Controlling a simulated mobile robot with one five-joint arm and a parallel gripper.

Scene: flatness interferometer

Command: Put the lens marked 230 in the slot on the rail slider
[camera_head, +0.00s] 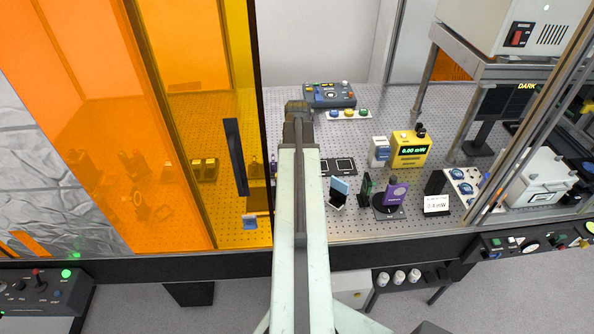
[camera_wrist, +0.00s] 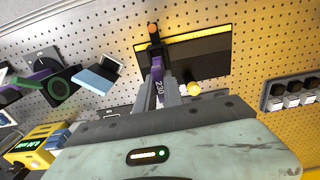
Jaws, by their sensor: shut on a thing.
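In the wrist view, my gripper (camera_wrist: 158,90) is shut on a purple lens holder marked 230 (camera_wrist: 158,72). The holder stands upright between the fingers, with an orange-tipped dark post (camera_wrist: 153,35) just beyond it. A black plate with a yellow edge (camera_wrist: 208,58) lies behind and beneath it. In the head view, my gripper (camera_head: 298,110) is over the back part of the perforated bench, and my arm hides the held lens. I cannot clearly make out the rail slider or its slot in either view.
An orange sheet (camera_head: 100,120) covers the left side. A blue-topped block (camera_head: 339,190), a dark green upright part (camera_head: 367,187) and a purple mount (camera_head: 394,192) stand right of my arm. A yellow power meter (camera_head: 410,150) and a control box (camera_head: 330,95) stand farther back.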

